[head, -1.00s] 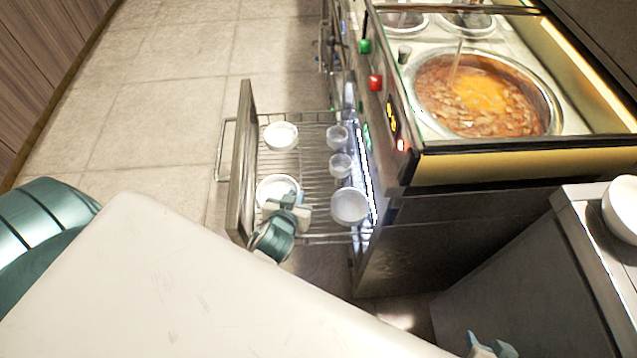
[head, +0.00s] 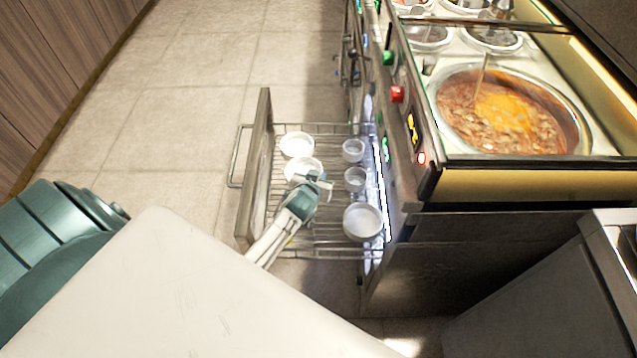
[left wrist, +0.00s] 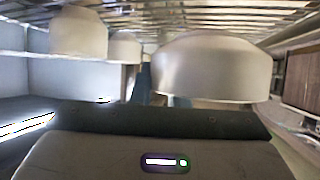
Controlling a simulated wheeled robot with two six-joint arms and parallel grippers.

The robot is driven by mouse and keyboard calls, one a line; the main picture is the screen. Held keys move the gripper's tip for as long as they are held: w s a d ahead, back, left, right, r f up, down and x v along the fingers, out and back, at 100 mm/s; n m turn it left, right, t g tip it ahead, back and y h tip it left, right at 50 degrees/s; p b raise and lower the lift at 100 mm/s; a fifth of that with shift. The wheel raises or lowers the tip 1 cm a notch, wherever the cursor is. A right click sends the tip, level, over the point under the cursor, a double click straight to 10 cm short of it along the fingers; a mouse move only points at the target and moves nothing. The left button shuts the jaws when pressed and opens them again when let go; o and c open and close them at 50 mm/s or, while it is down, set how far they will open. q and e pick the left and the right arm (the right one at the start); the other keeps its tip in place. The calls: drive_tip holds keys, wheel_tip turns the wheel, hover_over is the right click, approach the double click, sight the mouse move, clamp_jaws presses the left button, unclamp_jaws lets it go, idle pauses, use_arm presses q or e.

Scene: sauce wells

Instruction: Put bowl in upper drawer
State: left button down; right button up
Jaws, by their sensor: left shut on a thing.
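The pulled-out wire drawer (head: 284,222) holds several white bowls and cups. My left gripper (head: 316,181) is inside the drawer, shut on the rim of a white bowl (head: 303,167) near the drawer front. The gripper hides part of this bowl. In the left wrist view, which looks upside down, a large white bowl (left wrist: 212,68) is close beside the dark fingers (left wrist: 143,82); the exact grip is hard to see. Another white bowl (head: 297,144) sits just behind the held one in the head view. My right gripper is not in view.
Two small cups (head: 354,179) (head: 353,150) and a larger bowl (head: 362,222) stand along the cabinet side of the drawer. The wooden drawer front (head: 254,170) is to the left. A sauce well (head: 514,110) tops the counter at right. The floor (head: 180,140) left is clear.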

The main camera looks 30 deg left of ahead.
use_arm(q)
wheel_tip(320, 180, down, 3)
drive_tip(key=shift+w+r+b, duration=0.1)
drive_tip(key=shift+b, duration=0.35)
drive_tip(key=shift+f, duration=0.35)
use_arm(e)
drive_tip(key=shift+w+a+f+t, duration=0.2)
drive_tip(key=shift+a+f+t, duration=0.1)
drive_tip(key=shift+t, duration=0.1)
use_arm(q)
drive_tip(key=shift+f, duration=0.15)
drive_tip(key=c, duration=1.4)
unclamp_jaws()
